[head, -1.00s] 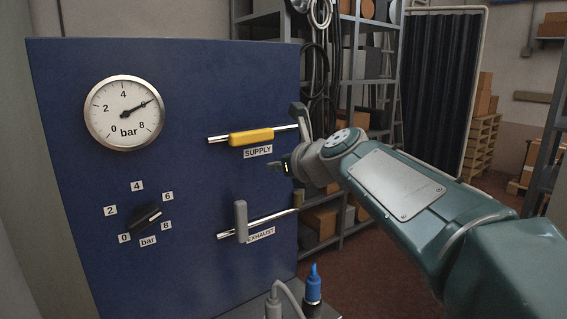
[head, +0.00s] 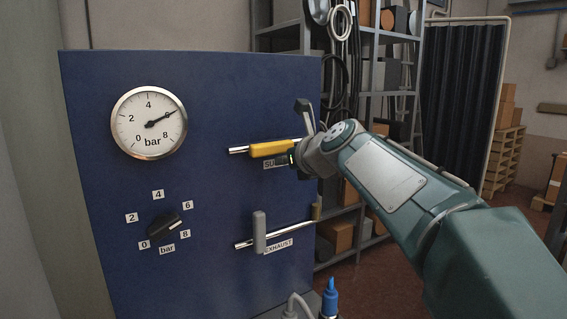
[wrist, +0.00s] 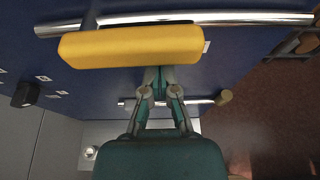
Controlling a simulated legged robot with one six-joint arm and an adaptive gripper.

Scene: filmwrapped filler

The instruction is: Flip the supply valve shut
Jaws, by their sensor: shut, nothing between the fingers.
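The supply valve has a yellow handle (head: 270,149) lying along its horizontal chrome pipe (head: 238,150) on the blue panel (head: 215,95). In the wrist view the yellow handle (wrist: 130,46) spans the upper left, in line with the pipe (wrist: 230,18). My gripper (head: 284,159) is at the right end of the handle, covering part of the SUPPLY label (head: 269,165). In the wrist view my gripper (wrist: 159,78) is shut and empty, its tips at the handle's lower edge. Whether they touch it I cannot tell.
The grey exhaust handle (head: 259,232) stands upright across its pipe below. The gauge (head: 149,123) reads about 6 bar. A black knob (head: 164,225) is at lower left. A blue-topped connector (head: 330,298) stands at the bottom. Shelving (head: 395,90) is behind the panel.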

